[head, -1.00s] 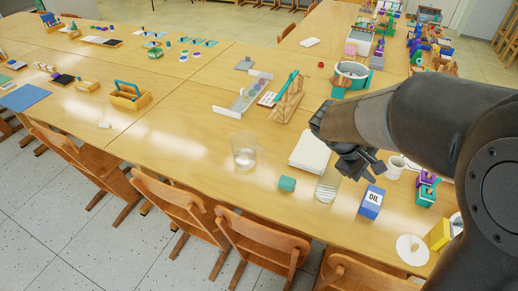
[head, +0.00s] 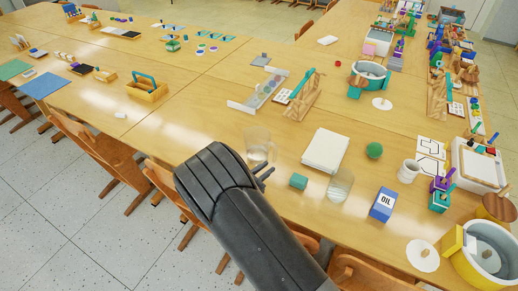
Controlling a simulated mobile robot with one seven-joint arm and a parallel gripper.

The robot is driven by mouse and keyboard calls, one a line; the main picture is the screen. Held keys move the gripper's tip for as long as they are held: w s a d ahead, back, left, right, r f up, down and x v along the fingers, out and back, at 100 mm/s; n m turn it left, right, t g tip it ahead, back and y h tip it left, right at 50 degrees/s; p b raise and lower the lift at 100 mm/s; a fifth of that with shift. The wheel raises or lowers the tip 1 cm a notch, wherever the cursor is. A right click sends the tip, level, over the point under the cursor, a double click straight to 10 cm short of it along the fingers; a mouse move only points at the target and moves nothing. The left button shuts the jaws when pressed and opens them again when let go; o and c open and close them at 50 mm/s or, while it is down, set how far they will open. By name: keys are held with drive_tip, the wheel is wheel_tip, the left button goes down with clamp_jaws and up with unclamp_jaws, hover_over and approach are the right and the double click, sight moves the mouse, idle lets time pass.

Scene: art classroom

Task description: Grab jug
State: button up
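A clear, see-through jug (head: 258,143) stands upright on the wooden table, near its front edge, in the head view. Its lower part is partly hidden by my gripper. A second clear vessel (head: 341,186) stands to the right, also see-through; its details are hard to make out. My gripper (head: 266,173) is in front of the first jug in the picture, with its dark fingers near the jug's lower right side. The fingers look spread, with nothing visible between them. My wrist hides most of the hand, and I cannot tell whether it touches the jug.
A wooden caddy (head: 147,90) is at the back left. Wooden chairs (head: 100,150) line the front edge. The table left of the jug is mostly clear.

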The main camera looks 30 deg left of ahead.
sight(275, 160)
drive_tip(key=shift+s+a+f+n+t+y, duration=0.15)
drive_tip(key=shift+s+a+f+n+y, duration=0.25)
drive_tip(key=shift+a+f, duration=0.15)
drive_tip(key=shift+s+a+f+n+t+y, duration=0.15)
drive_tip(key=shift+s+a+f+n+y, duration=0.2)
drive_tip(key=shift+a, duration=0.25)
drive_tip(key=shift+w+f, duration=0.15)
drive_tip(key=shift+w, duration=0.1)
drive_tip(key=w, duration=0.3)
drive_tip(key=w+d, duration=0.1)
drive_tip(key=w, duration=0.2)
drive_tip(key=w+d, duration=0.1)
drive_tip(key=w, duration=0.3)
drive_tip(key=shift+w, duration=0.1)
drive_tip(key=shift+c, duration=0.2)
clamp_jaws()
